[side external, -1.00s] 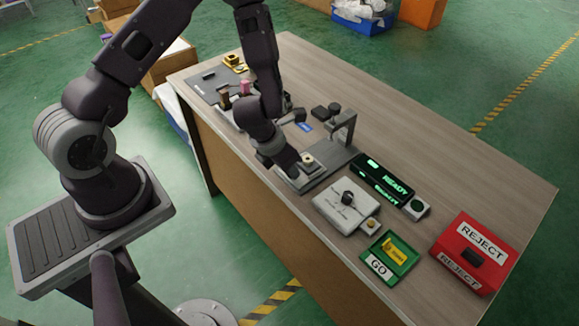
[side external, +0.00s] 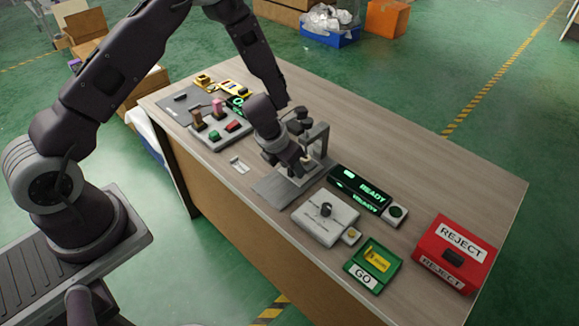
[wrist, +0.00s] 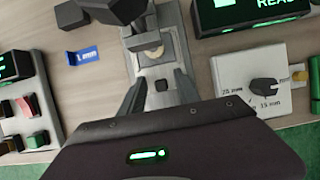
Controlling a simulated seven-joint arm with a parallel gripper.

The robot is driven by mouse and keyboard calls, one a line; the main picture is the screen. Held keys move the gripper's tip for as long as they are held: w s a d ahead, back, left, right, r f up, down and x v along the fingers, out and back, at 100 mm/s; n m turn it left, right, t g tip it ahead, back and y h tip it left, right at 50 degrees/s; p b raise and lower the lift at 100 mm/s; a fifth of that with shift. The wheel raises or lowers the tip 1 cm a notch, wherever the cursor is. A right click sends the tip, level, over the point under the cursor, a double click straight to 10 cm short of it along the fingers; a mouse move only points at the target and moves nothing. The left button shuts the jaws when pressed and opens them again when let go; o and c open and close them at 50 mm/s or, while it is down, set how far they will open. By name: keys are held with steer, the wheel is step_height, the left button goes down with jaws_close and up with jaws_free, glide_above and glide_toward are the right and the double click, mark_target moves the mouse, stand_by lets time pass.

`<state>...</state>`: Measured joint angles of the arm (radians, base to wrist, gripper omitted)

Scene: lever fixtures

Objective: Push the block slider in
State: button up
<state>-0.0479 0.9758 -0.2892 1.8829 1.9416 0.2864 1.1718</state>
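The stand's head (wrist: 143,36) partly covers the view there. My gripper (wrist: 160,82) is open, one finger on each side of the block near the knob. In the side external view my gripper (side external: 300,168) is low over the plate and hides most of the block. Finger contact is unclear.
A white dial box (side external: 322,218) and a READY display (side external: 358,190) stand right of the plate. A green GO tray (side external: 388,272) and red REJECT box (side external: 453,253) lie farther right. A button panel (side external: 220,130) is left. The plate's front end is bare.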

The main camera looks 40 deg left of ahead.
steer(key=shift+s, duration=0.1)
steer(key=v, duration=0.7)
steer(key=s+a+r+n+t+y, duration=0.1)
steer(key=s+a+r+n+y, duration=0.15)
steer(key=r+n, duration=0.7)
steer(key=s+a+r+n+t+y, duration=0.1)
steer(key=s+a+r+n, duration=0.3)
steer(key=r+n, duration=0.55)
steer(key=s+d+r+n+h, duration=0.1)
steer(key=s+d+r+n, duration=0.2)
steer(key=s+n, duration=0.5)
steer(key=s+d+r+n+g+h, duration=0.1)
steer(key=s+d+r+n, duration=0.3)
steer(key=s+n, duration=0.5)
steer(key=s+h, duration=0.1)
steer(key=s, duration=0.1)
steer(key=shift+s+d, duration=0.15)
steer(key=shift+s, duration=0.2)
